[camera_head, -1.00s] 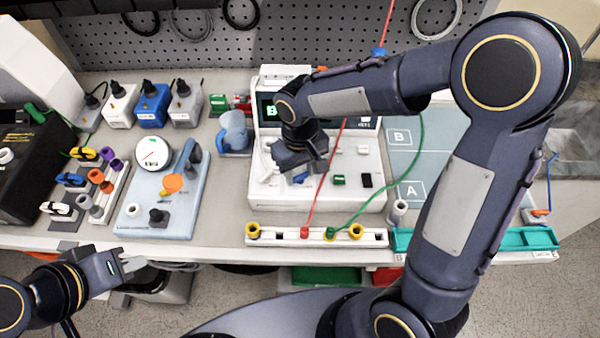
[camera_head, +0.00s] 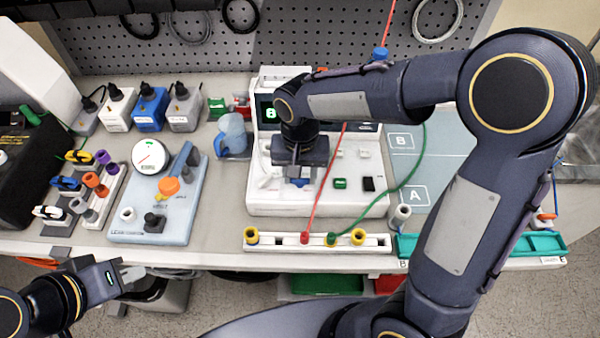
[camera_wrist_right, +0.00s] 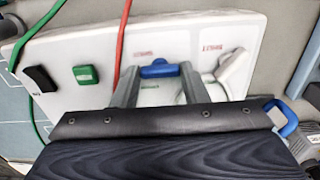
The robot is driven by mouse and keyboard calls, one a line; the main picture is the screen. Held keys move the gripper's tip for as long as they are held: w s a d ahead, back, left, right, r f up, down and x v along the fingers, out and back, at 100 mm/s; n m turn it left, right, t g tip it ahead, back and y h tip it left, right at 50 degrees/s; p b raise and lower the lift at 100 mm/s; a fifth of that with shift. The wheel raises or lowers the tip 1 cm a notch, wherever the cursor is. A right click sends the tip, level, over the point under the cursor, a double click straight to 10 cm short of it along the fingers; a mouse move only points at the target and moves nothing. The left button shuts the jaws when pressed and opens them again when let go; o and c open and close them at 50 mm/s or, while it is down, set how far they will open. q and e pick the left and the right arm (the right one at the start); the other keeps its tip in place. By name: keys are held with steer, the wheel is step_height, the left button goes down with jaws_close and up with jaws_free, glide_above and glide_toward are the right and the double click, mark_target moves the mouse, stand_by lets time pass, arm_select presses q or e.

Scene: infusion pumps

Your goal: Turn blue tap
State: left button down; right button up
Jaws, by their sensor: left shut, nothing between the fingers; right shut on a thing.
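The blue tap (camera_wrist_right: 159,70) is on the white pump's front panel, between the fingers of my right gripper (camera_wrist_right: 158,78) in the right wrist view. In the head view the blue tap (camera_head: 300,182) shows as a small patch of blue just below my right gripper (camera_head: 299,176). My right gripper points down over the panel and is shut on the blue tap. The white pump (camera_head: 265,202) stands in the middle of the bench. My left gripper (camera_head: 138,273) is shut and empty, off the bench's front edge at lower left.
A red line (camera_head: 322,190) and a green line (camera_head: 412,180) run to a white rail (camera_head: 290,240) in front of the pump. A green switch (camera_wrist_right: 85,74) and a black switch (camera_wrist_right: 40,78) sit beside the tap. A blue jug (camera_head: 232,130) stands left of the pump.

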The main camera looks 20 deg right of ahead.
stand_by(0.3)
steer(key=o, duration=1)
steer(key=shift+r, duration=0.15)
step_height(320, 180, up, 8)
steer(key=shift+f, duration=0.2)
steer(key=s+d+t+y, duration=0.1)
steer(key=s+d+t, duration=0.1)
steer(key=s, duration=0.3)
steer(key=s+d+n+t+y, duration=0.1)
steer(key=s+d+t, duration=0.1)
steer(key=s+d, duration=0.2)
steer(key=s+d+f+t+y, duration=0.1)
steer(key=s+d, duration=0.2)
steer(key=s, duration=0.5)
steer(key=shift+n+t+y, duration=0.3)
steer(key=shift+t+y, duration=0.1)
